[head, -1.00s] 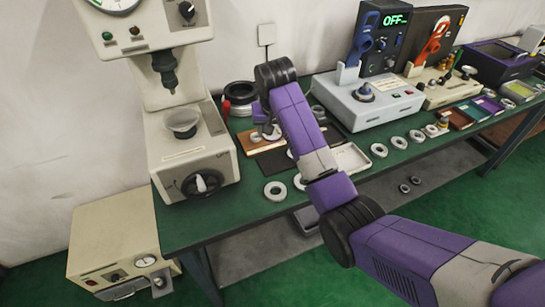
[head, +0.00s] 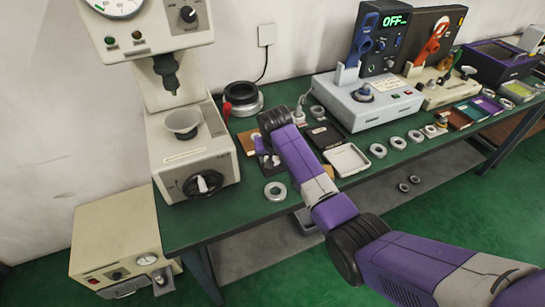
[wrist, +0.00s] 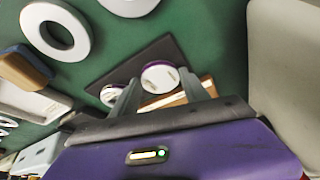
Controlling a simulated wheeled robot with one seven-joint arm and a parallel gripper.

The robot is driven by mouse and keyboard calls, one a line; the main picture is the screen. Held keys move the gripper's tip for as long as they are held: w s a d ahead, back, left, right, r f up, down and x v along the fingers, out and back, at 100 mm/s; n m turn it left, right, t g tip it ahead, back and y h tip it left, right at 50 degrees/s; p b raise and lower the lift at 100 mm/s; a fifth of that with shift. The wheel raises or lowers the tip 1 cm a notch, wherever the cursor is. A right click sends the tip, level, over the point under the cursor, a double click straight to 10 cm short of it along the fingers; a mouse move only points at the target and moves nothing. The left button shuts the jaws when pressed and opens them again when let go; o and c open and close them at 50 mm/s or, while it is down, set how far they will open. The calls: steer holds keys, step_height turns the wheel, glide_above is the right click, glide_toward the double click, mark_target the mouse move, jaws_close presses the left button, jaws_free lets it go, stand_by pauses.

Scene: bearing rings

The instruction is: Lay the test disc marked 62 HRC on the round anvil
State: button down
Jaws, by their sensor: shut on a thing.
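The round anvil (head: 183,120) is a grey, wide-topped cup on the cream hardness tester at the left of the head view, with nothing on it. My gripper (wrist: 160,82) is low over a dark mat (wrist: 175,50) on the bench, right of the tester. In the wrist view its two grey fingers are shut on a white-faced test disc with a purple rim (wrist: 160,77). A second pale disc with a purple edge (wrist: 112,94) lies beside the left finger. I cannot read the marking on either disc. In the head view my arm hides most of this spot.
The tester's head with its dark indenter (head: 168,80) hangs above the anvil. A grey ring (head: 275,191) lies near the bench's front edge. A white tray (head: 346,160) is right of my arm. A dark ring stack (head: 242,98) stands behind.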

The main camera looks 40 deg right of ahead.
steer(key=shift+f, duration=0.1)
steer(key=c, duration=0.6)
jaws_free()
steer(key=shift+o, duration=0.2)
steer(key=shift+f+b, duration=0.15)
steer(key=shift+b, duration=0.25)
